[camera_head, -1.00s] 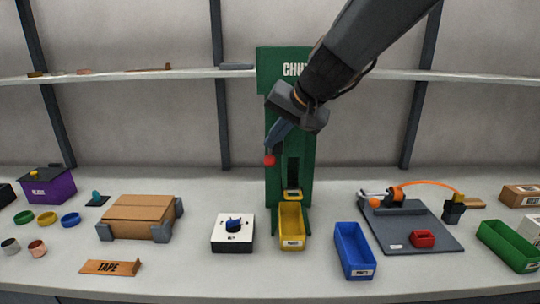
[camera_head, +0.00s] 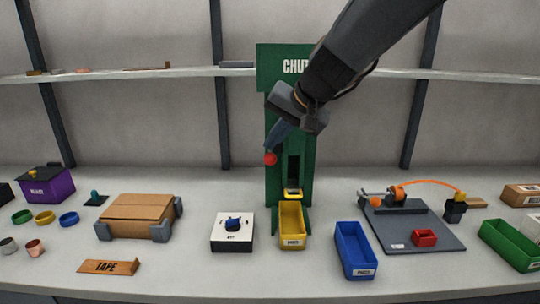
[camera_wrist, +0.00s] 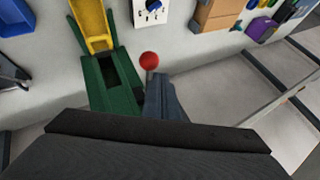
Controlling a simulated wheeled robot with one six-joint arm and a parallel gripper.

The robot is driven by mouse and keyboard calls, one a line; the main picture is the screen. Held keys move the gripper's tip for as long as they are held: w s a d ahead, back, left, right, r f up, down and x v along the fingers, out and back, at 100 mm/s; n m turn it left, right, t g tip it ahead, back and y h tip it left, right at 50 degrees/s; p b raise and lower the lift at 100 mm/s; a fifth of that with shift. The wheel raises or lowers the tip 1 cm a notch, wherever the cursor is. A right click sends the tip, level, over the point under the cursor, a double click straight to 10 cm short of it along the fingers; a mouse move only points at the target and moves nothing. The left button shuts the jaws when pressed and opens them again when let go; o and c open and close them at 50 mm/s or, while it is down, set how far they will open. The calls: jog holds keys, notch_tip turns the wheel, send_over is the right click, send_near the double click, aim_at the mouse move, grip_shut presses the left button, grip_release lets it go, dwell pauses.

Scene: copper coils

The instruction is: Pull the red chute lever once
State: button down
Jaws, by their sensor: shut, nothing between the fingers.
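The green chute (camera_head: 305,180) stands upright at the back middle of the bench, with a dark slot in its front. The red ball knob of the chute lever (camera_head: 270,159) shows at the chute's left side; the rest of the lever is hidden. My gripper (camera_head: 275,146) is shut and empty, its fingertips at or just above the red knob. In the wrist view the red knob (camera_wrist: 149,61) shows just beyond the tip of my gripper (camera_wrist: 157,78). I cannot tell whether they touch. A yellow bin (camera_head: 291,238) stands below the chute's spout.
A white box with a blue knob (camera_head: 232,232) stands left of the yellow bin, and a blue bin (camera_head: 354,262) to its right. A cardboard box (camera_head: 138,216) is further left. A grey board (camera_head: 440,238) with an orange device lies right. A shelf (camera_head: 180,73) runs behind.

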aim_at(273, 156)
jog(key=shift+s+f+b, duration=0.15)
jog(key=shift+f+b, duration=0.9)
jog(key=shift+f, duration=0.05)
jog(key=shift+s+f+b, duration=0.1)
jog(key=shift+f+b, duration=0.9)
jog(key=shift+f, duration=0.1)
dwell(2.2)
jog(key=shift+r, duration=0.1)
dwell(0.5)
jog(key=shift+w+r+p, duration=0.15)
jog(key=shift+r+p, duration=0.85)
jog(key=shift+r, duration=0.3)
jog(key=shift+w+r+p, duration=0.15)
jog(key=shift+r+p, duration=0.85)
jog(key=shift+r, duration=0.25)
jog(key=shift+w+r+p, duration=0.15)
jog(key=shift+r+p, duration=0.8)
jog(key=shift+r, duration=0.3)
jog(key=shift+w+r+p, duration=0.1)
jog(key=shift+r+p, duration=0.85)
jog(key=shift+r, duration=0.3)
jog(key=shift+f, duration=0.1)
